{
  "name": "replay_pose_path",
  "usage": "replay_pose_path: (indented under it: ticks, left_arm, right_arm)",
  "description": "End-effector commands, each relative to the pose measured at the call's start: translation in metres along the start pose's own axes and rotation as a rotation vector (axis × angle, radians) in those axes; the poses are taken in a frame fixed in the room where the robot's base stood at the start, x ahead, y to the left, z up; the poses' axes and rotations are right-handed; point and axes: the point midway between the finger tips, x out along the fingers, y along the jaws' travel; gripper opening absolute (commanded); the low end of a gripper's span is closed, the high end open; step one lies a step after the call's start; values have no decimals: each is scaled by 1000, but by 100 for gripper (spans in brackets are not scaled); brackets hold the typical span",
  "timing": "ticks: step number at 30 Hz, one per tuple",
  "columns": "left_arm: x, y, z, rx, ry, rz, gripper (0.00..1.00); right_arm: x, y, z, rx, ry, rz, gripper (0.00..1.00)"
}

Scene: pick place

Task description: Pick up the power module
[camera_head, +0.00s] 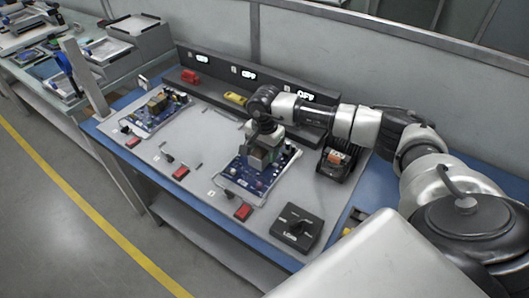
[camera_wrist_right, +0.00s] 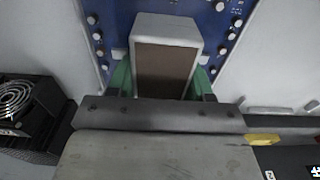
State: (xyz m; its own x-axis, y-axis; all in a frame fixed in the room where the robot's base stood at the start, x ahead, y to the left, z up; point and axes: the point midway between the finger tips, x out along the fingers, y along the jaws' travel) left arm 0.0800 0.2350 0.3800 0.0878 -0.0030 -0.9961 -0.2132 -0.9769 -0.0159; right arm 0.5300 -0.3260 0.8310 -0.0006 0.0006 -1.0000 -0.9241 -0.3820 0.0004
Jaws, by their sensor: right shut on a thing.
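The power module (camera_wrist_right: 166,65) is a box with a light grey top and a brown side face. In the right wrist view it sits between the green fingers of my right gripper (camera_wrist_right: 163,82), which is shut on it. In the head view my right gripper (camera_head: 263,147) points down over the right blue circuit board (camera_head: 236,178), with the module (camera_head: 257,160) partly hidden under it. The board also shows behind the module in the wrist view (camera_wrist_right: 218,25). I cannot tell whether the module still touches the board. My left gripper is not in view.
A second blue circuit board (camera_head: 166,112) lies at the left of the grey worktop (camera_head: 190,147). A black fan unit (camera_head: 338,157) stands to the right of my gripper, and a black box (camera_head: 297,228) near the front. Red parts (camera_head: 180,174) lie along the front. A dark rail (camera_head: 215,82) runs behind.

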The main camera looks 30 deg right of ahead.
Motion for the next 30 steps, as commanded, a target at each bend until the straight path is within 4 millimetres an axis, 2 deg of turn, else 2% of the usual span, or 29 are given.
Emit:
replay_pose_path:
  ticks: [8, 14, 30]
  left_arm:
    - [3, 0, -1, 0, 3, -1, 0]
    - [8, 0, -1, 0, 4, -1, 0]
    - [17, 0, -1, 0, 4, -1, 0]
  right_arm:
    - [-17, -1, -1, 0, 1, -7, 0]
    - [-44, -2, -1, 0, 1, -8, 0]
    - [-96, 46, 79, -5, 1, -6, 0]
